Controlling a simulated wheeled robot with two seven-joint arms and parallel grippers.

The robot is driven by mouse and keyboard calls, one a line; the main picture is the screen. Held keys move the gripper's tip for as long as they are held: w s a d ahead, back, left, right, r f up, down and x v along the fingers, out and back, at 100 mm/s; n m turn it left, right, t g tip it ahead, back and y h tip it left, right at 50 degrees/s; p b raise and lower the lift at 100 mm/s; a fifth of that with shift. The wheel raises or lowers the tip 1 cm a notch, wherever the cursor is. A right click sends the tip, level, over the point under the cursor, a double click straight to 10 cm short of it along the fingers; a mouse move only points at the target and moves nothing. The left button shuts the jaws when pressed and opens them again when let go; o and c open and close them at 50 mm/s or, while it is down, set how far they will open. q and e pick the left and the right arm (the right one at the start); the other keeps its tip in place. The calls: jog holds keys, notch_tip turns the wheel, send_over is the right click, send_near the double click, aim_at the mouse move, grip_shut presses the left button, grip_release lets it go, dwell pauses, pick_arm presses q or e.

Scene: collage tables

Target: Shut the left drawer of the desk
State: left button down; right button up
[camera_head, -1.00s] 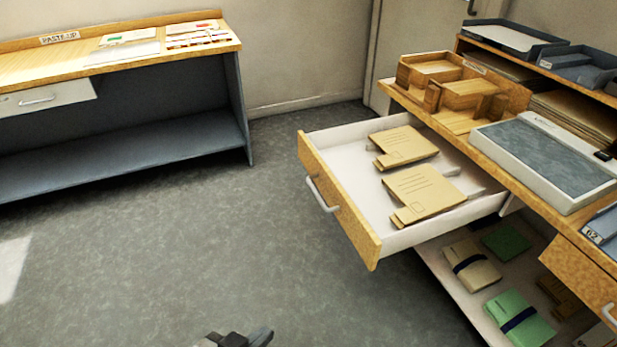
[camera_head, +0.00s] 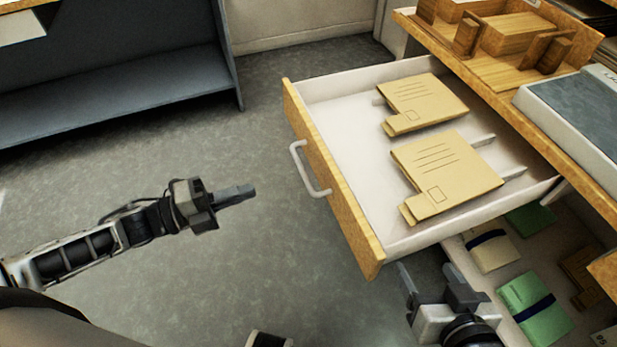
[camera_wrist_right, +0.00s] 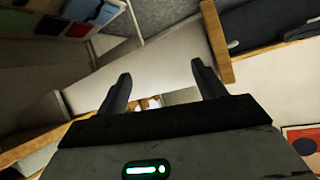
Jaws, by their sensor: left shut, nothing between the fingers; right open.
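The left drawer (camera_head: 335,184) of the desk stands pulled out, its wooden front facing left with a pale bar handle (camera_head: 309,170). Brown envelopes (camera_head: 445,170) lie inside it. My left gripper (camera_head: 236,195) is shut and empty over the floor, left of the handle and apart from it. My right gripper (camera_head: 428,279) is open and empty, below the drawer's near side in the picture, close to its front corner; I cannot tell whether it touches. In the right wrist view the open fingers (camera_wrist_right: 158,88) show with a pale panel and a wooden edge beyond them.
The desk top (camera_head: 500,100) carries a wooden organiser (camera_head: 505,45) and a grey-topped tray (camera_head: 580,115). A lower shelf under the drawer holds green and cream bundles (camera_head: 535,308). A dark bench (camera_head: 130,100) stands at the back left. The floor left of the drawer is clear.

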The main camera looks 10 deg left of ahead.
aim_at(324, 167)
pick_arm(q)
jog(key=shift+m, duration=0.3)
jog(key=x, duration=1.3)
jog(key=shift+w+d, duration=0.2)
jog(key=shift+d, duration=0.1)
